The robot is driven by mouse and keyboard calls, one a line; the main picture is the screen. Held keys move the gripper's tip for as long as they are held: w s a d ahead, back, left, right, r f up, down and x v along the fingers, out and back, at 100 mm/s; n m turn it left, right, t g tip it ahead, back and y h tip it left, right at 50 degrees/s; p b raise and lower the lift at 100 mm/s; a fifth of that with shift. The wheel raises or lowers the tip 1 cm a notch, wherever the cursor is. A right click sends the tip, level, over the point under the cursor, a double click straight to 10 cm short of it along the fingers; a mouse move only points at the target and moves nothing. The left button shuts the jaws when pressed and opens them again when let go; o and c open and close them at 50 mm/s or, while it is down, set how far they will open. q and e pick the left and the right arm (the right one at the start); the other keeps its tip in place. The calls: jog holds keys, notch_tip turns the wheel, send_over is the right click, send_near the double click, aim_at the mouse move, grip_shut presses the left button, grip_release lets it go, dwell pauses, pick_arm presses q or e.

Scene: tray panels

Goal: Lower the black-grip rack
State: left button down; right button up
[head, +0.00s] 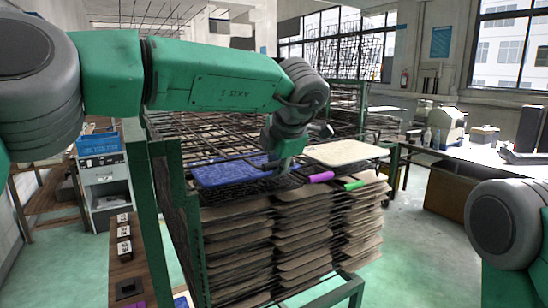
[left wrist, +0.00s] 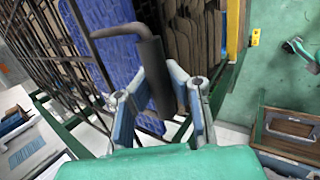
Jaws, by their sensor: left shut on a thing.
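My left gripper (head: 284,168) is at the front of the green-framed rack stand, beside the blue panel (head: 228,171). In the left wrist view its fingers (left wrist: 163,100) are shut on a black grip (left wrist: 154,78), one finger on each side. The grip's bent rod turns off to the left at its top. The blue panel shows behind it in the left wrist view (left wrist: 98,42). The black grip is hidden behind the gripper in the head view. A purple grip (head: 321,177) and a green grip (head: 354,185) stick out just to the right. My right gripper is out of view.
Several brown panels (head: 275,240) are stacked in layers below. The stand's green post (head: 150,210) rises on the left. The green floor (head: 420,255) at front right is clear.

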pick_arm(q)
jog(key=shift+d+f, duration=0.1)
jog(key=shift+f, duration=0.1)
dwell(0.3)
jog(key=c, duration=1.5)
grip_release()
jog(key=shift+o, duration=0.2)
jog(key=shift+d, duration=0.15)
jog(key=shift+d+r, duration=0.1)
jog(key=shift+s+r, duration=0.15)
jog(key=shift+r, duration=0.1)
jog(key=v, duration=1.1)
jog(key=shift+d, duration=0.4)
